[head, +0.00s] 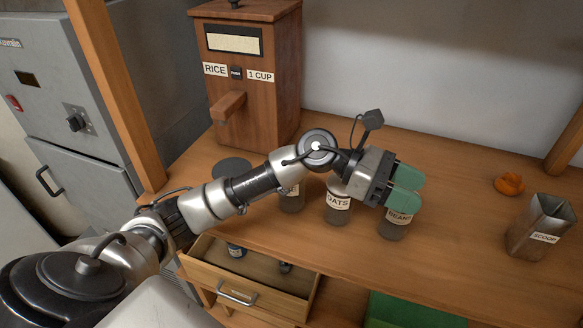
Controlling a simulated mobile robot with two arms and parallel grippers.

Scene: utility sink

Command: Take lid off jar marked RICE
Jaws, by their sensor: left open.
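Three glass jars stand in a row on the wooden counter. The leftmost jar (291,198) is mostly hidden behind my left arm; only the end of its label shows, apparently ending in E, and its top is hidden. The middle jar is marked OATS (338,203), its top partly covered by my arm. The right jar is marked BEANS (396,224). My left gripper (405,187), with green fingers, is open above the BEANS jar and hides its top. I cannot tell whether they touch. My right gripper is not in view.
A wooden dispenser (255,75) labelled RICE and 1 CUP stands at the back left. A dark round disc (232,167) lies in front of it. An orange item (509,184) and a metal SCOOP container (540,225) stand right. An open drawer (245,284) juts out below.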

